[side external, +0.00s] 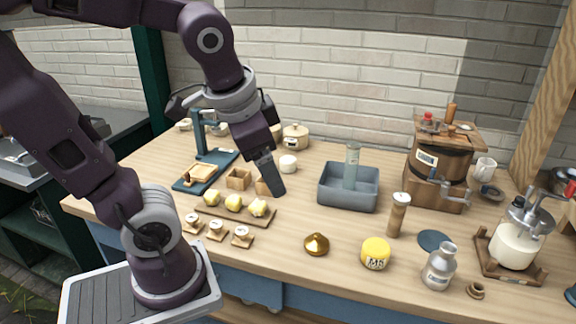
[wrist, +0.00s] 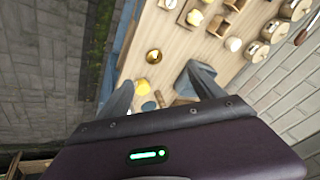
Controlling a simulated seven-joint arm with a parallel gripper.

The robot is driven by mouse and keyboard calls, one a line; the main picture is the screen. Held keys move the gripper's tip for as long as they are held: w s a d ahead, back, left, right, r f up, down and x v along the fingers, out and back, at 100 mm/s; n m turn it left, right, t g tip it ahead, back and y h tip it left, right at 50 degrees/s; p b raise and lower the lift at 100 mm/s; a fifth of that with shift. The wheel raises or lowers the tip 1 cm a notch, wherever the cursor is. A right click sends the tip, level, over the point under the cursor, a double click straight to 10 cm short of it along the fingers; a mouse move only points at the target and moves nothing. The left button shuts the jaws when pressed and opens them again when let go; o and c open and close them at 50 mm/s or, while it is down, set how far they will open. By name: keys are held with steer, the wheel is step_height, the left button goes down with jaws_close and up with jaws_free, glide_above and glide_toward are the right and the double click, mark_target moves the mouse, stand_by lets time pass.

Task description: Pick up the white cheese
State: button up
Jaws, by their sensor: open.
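A small round white piece, which looks like the white cheese (side external: 288,164), sits on the wooden table near the wall, behind my gripper in the side view. A pale round piece in the wrist view (wrist: 233,44) seems to be the same one, beyond the right finger. My gripper (side external: 274,182) hangs above the table, in front of and slightly left of the cheese, apart from it. In the wrist view my gripper (wrist: 163,88) has its two fingers wide apart with nothing between them held.
A grey basin (side external: 348,198) holding a cylinder stands to the right. Small wooden boxes (side external: 238,179) and a board with yellow lumps (side external: 207,210) lie to the left. A lidded pot (side external: 295,136) stands behind. A gold dome (side external: 316,244) and yellow jar (side external: 376,252) are in front.

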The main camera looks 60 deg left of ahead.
steer(key=w+a+f+m+g+y, duration=0.2)
steer(key=w+a+f+m+y, duration=0.15)
steer(key=w+a, duration=0.6)
steer(key=m+g+y, duration=0.1)
steer(key=m+y, duration=0.6)
steer(key=m, duration=0.4)
glide_above(288, 158)
steer(key=s+d, duration=0.3)
steer(key=d, duration=0.5)
step_height(288, 158, down, 14)
steer(key=a+f+m, duration=0.1)
steer(key=f, duration=0.1)
steer(key=w+a+f+m, duration=0.1)
steer(key=a+f, duration=0.1)
steer(key=w+a+f+m+t, duration=0.1)
steer(key=f+m, duration=0.1)
steer(key=shift+a+y, duration=0.15)
steer(key=shift+y, duration=0.1)
steer(key=x, duration=0.7)
steer(key=shift+w+f, duration=0.1)
steer(key=shift+f, duration=0.1)
steer(key=c, duration=1.4)
steer(key=shift+c, duration=0.6)
steer(key=shift+r, duration=0.15)
